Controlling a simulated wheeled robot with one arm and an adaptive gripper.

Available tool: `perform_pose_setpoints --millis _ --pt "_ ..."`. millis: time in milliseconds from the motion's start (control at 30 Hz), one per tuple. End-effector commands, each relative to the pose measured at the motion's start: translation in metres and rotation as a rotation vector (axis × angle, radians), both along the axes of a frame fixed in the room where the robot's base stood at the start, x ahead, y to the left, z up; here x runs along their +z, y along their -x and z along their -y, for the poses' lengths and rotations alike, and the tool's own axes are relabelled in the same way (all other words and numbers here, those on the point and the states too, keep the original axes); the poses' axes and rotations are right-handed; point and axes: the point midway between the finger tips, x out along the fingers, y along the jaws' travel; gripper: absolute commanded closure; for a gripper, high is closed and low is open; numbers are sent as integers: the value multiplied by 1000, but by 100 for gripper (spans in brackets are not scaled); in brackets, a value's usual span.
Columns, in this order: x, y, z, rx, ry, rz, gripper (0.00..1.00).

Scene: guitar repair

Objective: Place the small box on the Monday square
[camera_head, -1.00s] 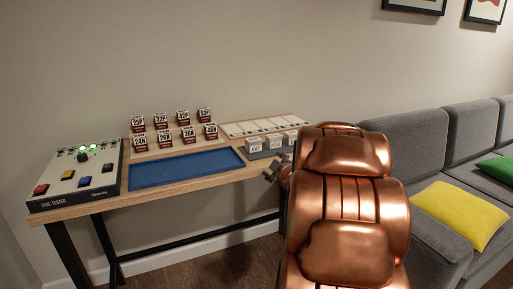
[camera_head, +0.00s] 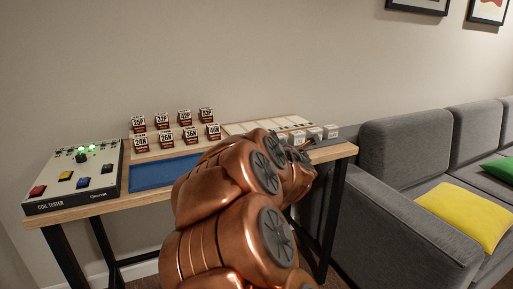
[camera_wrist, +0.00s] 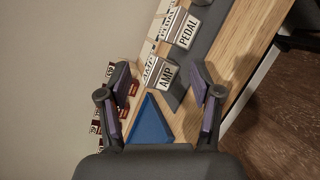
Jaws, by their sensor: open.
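Small white boxes stand in a row on a dark grey tray (camera_wrist: 208,35) at the table's right. In the wrist view one is marked AMP (camera_wrist: 167,76) and another PEDAL (camera_wrist: 187,33). In the head view two of them (camera_head: 315,134) (camera_head: 331,131) show just past my arm. A pale board with several squares (camera_head: 296,121) lies behind them; its lettering is too small to read, so I cannot tell which is Monday. My gripper (camera_wrist: 159,75) is open and empty, its fingers on either side of the view, with the AMP box ahead between them.
A coil tester (camera_head: 75,177) fills the table's left end. A grey sofa (camera_head: 402,150) stands close on the right.

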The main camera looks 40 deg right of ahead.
Motion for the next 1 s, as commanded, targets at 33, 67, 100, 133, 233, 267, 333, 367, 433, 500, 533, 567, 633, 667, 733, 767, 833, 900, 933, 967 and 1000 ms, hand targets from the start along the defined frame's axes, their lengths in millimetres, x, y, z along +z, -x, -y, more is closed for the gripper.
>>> perform_pose_setpoints --millis 33,67,100,133,233,267,333,367,433,500,533,567,633,667,733,767,833,900,933,967,1000 --pt "1 -1 5 24 72 -31 35" --pt "3 -2 7 43 124 -51 35" --pt "5 -5 9 75 199 -81 35" --pt "6 -7 11 98 259 -106 35" --pt "5 -14 12 191 472 -197 35" --pt "4 -17 11 220 534 -221 35" --pt "-1 -21 8 281 663 -275 35" --pt "-4 -22 7 304 711 -295 35" --pt "-10 -25 4 354 811 -332 35" --pt "-14 -26 0 393 886 -357 35" --pt "-16 -26 0 404 911 -367 35" --pt "-17 -26 -1 413 929 -374 35" --pt "-19 -28 -3 431 962 -381 35" --pt "-19 -28 -3 435 970 -383 35" --pt "-20 -31 -3 440 979 -384 35" --pt "-20 -33 -3 440 979 -384 35" --pt "-20 -38 -1 439 978 -383 35" --pt "-20 -44 1 440 978 -383 35" --pt "-20 -46 1 441 977 -383 35" --pt "-20 -48 2 441 977 -383 35" --pt "-21 -51 3 439 976 -383 35"
